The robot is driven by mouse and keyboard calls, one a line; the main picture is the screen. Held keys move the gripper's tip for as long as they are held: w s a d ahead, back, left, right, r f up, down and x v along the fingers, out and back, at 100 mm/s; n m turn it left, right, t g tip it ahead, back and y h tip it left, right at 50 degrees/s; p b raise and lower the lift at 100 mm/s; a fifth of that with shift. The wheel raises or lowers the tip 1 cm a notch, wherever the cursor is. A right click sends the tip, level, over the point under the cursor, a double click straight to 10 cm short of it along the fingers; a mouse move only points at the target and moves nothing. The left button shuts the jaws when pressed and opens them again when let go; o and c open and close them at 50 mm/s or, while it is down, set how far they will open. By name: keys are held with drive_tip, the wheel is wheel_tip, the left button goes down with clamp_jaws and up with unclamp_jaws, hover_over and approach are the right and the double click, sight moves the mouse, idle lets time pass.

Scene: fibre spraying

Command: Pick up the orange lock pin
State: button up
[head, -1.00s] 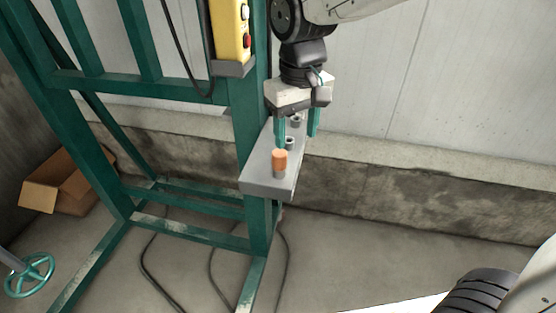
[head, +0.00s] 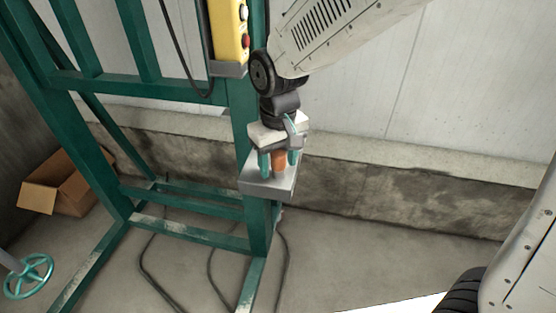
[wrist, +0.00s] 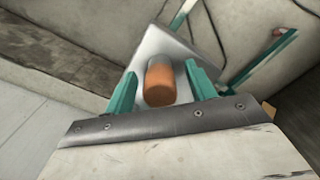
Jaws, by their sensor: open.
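The orange lock pin (head: 278,160) stands upright on the small grey shelf (head: 268,188) fixed to the green frame. In the wrist view the orange pin (wrist: 160,84) has a grey part at its far end and shows between the two teal fingers. My gripper (head: 279,165) is open and points down over the shelf, with one finger on each side of the pin. In the wrist view my gripper (wrist: 163,88) shows a gap between each finger and the pin, so they look apart. The gripper body hides the back of the shelf in the head view.
The green frame (head: 244,130) stands right beside the shelf, with a yellow control box (head: 229,30) above. A cardboard box (head: 68,182) and a teal handwheel (head: 30,275) are at the left. Cables lie on the floor.

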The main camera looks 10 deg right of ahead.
drive_tip(key=c, duration=1.1)
drive_tip(key=shift+o, duration=0.2)
drive_tip(key=shift+r, duration=0.1)
